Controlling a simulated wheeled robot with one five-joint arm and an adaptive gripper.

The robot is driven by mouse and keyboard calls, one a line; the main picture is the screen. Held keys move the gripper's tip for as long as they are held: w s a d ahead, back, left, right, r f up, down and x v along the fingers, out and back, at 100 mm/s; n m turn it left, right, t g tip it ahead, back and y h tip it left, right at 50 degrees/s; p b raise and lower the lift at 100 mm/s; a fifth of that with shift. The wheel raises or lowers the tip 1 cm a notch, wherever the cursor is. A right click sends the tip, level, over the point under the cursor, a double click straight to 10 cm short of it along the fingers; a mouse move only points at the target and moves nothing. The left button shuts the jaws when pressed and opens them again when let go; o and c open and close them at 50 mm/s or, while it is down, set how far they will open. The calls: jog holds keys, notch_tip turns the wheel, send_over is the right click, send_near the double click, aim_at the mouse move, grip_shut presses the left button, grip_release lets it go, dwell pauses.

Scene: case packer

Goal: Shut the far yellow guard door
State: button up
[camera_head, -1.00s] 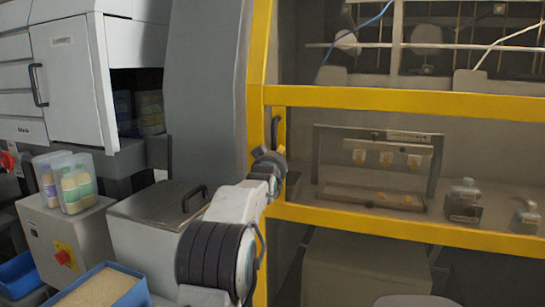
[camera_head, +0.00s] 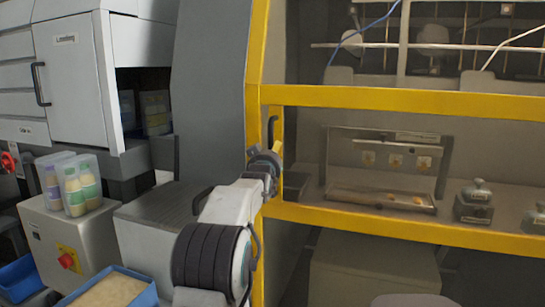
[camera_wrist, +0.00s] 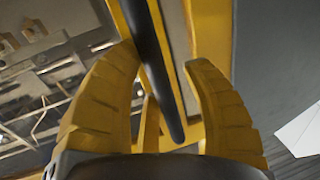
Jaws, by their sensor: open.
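The yellow guard door (camera_head: 400,98) shows in the head view as a yellow frame with clear panes, filling the right half. I cannot tell from this angle how far it stands open. Its dark upright handle (camera_head: 273,130) is on the left yellow post. My gripper (camera_head: 266,152) is at that handle and partly hides its lower part. In the wrist view, my gripper (camera_wrist: 162,62) has its two yellow ribbed fingers apart, with the black handle bar (camera_wrist: 152,50) running between them. Neither finger clearly presses on the bar.
A tall grey column (camera_head: 205,100) stands left of the door. Farther left are a white cabinet (camera_head: 75,80), a grey box with a red button (camera_head: 65,235) and blue bins (camera_head: 110,288).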

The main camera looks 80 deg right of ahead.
jog(key=shift+o, duration=0.7)
jog(key=shift+w+f, duration=0.1)
jog(key=shift+f, duration=0.1)
jog(key=a, duration=1.2)
jog(key=shift+w, duration=0.25)
